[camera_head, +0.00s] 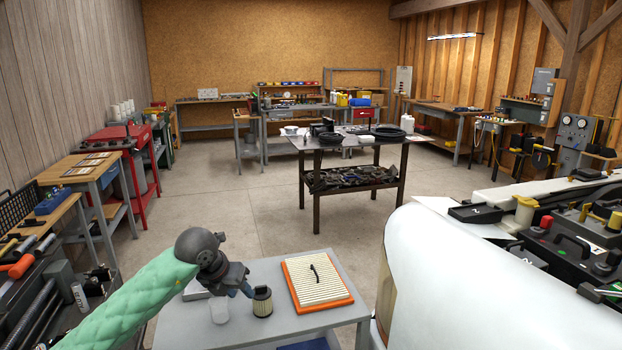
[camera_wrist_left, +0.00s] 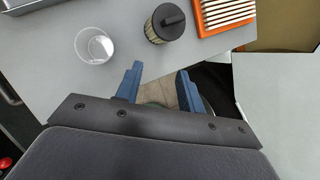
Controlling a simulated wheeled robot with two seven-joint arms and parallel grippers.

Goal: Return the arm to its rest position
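My left arm is green and padded and comes in from the lower left. My left gripper (camera_head: 240,284) is over the near grey table (camera_head: 185,325), close to a small dark-capped filter (camera_head: 262,301). In the left wrist view its two blue fingers (camera_wrist_left: 160,84) stand apart with nothing between them. The filter (camera_wrist_left: 165,24) and a clear cup (camera_wrist_left: 95,46) lie beyond the fingertips, apart from them. My right gripper is not in view.
An orange-framed air filter (camera_head: 316,281) with a small dark piece on it lies on the near table. A large white rounded surface (camera_head: 480,290) rises at right, beside an engine bay with a black battery. A dark table (camera_head: 345,149) stands beyond open floor (camera_head: 240,215).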

